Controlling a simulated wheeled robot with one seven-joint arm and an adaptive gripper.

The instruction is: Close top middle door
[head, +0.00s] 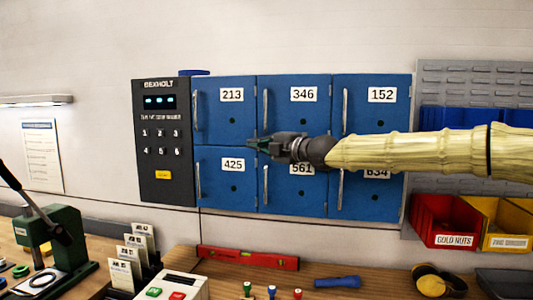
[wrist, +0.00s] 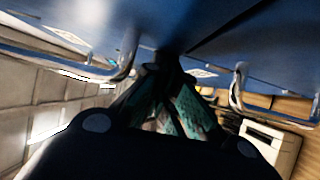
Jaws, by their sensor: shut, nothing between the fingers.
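The top middle door (head: 302,118), blue and labelled 346, is in the upper row of the locker in the head view. It looks flush with its neighbours, with a vertical metal handle (head: 265,108) at its left edge. My gripper (head: 252,144) is shut and empty. It lies in front of the seam between the rows, near the lower left corner of the 346 door, and my arm reaches in from the right. In the wrist view the closed fingers (wrist: 170,75) point at blue door faces, with handles (wrist: 125,65) on either side. I cannot tell whether they touch.
Doors 213 (head: 230,120) and 152 (head: 385,112) flank it; 425 (head: 232,183), 561 and 634 are below, the last two partly behind my arm. A black keypad panel (head: 162,190) stands left. Red and yellow bins (head: 440,218) hang right. A cluttered bench lies below.

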